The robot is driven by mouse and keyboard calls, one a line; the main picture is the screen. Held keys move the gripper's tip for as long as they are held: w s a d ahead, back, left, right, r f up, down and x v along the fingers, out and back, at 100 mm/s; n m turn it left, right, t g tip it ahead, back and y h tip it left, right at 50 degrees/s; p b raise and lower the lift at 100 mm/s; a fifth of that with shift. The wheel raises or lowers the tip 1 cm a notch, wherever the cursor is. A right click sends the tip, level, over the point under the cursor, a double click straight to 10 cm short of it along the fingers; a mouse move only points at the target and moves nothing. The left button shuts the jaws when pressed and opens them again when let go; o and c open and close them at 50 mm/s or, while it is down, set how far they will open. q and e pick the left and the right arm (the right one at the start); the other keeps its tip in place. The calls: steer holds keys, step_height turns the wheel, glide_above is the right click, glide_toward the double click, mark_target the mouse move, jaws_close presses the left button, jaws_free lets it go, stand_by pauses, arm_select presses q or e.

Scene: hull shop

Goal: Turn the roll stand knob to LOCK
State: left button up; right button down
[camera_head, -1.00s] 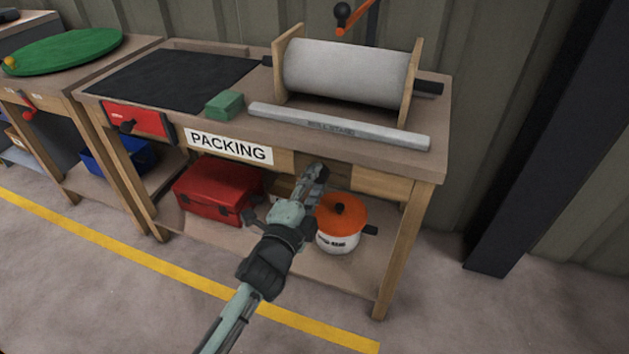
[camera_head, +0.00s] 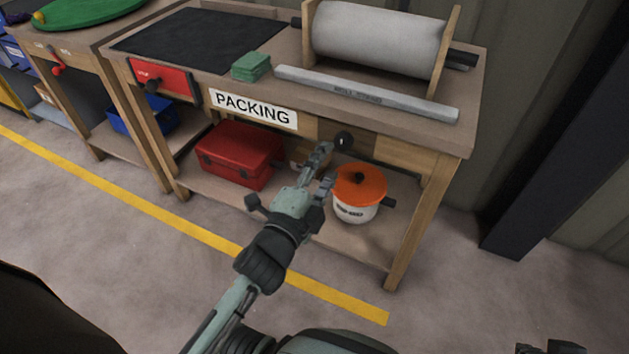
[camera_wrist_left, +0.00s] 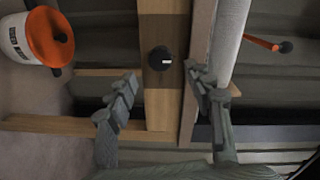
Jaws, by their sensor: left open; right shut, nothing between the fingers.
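The black round knob (camera_head: 343,139) sits on the front board of the packing bench, below the paper roll (camera_head: 380,40) on its wooden stand. In the left wrist view the knob (camera_wrist_left: 160,58) is on a dark panel and shows a small white mark; no lettering is readable. My left gripper (camera_head: 321,168) is open and empty, just in front of and below the knob, apart from it. In the left wrist view its fingers (camera_wrist_left: 162,86) are spread either side of the knob's line. My right gripper (camera_head: 552,347) barely shows at the bottom right edge, shut.
The bench top edge and a grey bar (camera_head: 368,94) are above the knob. An orange-lidded white pot (camera_head: 356,210) and a red box (camera_head: 240,158) stand on the lower shelf (camera_head: 375,248). A red switch panel (camera_head: 160,78) is at left. Floor in front is clear.

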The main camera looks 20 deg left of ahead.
arm_select(q)
steer(key=s, duration=0.6)
steer(key=shift+a+r, duration=0.15)
steer(key=shift+r, duration=0.05)
steer(key=s+a+f+n+g+y+p, duration=0.35)
steer(key=a+f+n+g, duration=0.5)
steer(key=f, duration=0.45)
steer(key=s+a+f+n+g+h+p, duration=0.1)
steer(key=s+f+n+g+p, duration=0.1)
steer(key=s+f+n+g, duration=0.3)
steer(key=s+f+n, duration=0.1)
steer(key=s, duration=0.3)
steer(key=shift+s+f+g, duration=0.2)
steer(key=shift+s+g, duration=0.1)
steer(key=shift+g, duration=0.05)
arm_select(e)
step_height(320, 180, down, 11)
steer(key=s+d+g, duration=0.2)
steer(key=shift+d+g, duration=0.3)
steer(key=shift+g, duration=0.1)
arm_select(q)
steer(key=shift+h, duration=0.25)
